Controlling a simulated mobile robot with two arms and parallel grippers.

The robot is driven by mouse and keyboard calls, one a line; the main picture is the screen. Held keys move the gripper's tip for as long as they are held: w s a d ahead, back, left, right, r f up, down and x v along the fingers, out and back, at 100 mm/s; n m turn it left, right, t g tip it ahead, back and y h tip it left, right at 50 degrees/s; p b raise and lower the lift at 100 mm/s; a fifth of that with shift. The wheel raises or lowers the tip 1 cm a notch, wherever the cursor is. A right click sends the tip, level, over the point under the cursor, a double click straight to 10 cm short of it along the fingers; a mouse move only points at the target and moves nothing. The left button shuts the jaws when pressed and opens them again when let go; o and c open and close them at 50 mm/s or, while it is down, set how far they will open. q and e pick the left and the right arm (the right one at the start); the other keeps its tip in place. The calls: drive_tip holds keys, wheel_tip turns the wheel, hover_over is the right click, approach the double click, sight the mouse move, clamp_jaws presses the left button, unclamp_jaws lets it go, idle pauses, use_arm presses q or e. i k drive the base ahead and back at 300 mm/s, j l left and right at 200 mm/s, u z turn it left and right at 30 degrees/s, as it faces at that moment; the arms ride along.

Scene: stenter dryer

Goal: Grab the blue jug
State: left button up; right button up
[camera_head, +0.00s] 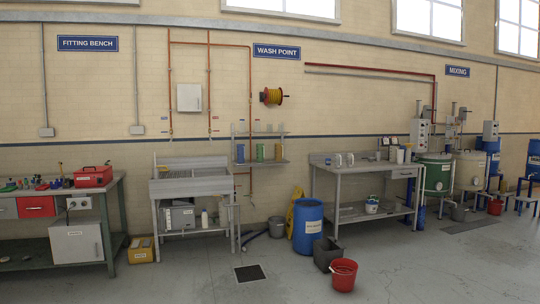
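A small blue container that looks like the blue jug (240,153) stands upright at the left end of a grey wall shelf (272,162), below the wash point sign. It is small in the picture, so its handle and spout cannot be made out. A green-yellow container (260,152) and an orange-yellow one (279,152) stand in a row to its right. Neither of my grippers is in view.
A steel sink (190,187) stands left of the shelf. A steel table (350,170) is right. The front floor is mostly clear.

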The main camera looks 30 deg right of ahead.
sight(241, 147)
drive_tip(key=i+z, duration=0.4)
drive_tip(key=i, duration=0.85)
drive_tip(key=i+z, duration=0.1)
drive_tip(key=i, duration=1.1)
drive_tip(key=i+j+z, duration=0.1)
drive_tip(key=i, duration=1.05)
drive_tip(key=i+l+z, duration=0.1)
drive_tip(key=i+z, duration=0.15)
drive_tip(key=i, duration=0.35)
drive_tip(key=i+z, duration=0.2)
drive_tip(key=i, duration=0.45)
drive_tip(key=i+z, duration=0.25)
drive_tip(key=i, duration=0.35)
drive_tip(key=i+j+z, duration=0.2)
drive_tip(key=i, duration=0.4)
drive_tip(key=j, duration=0.1)
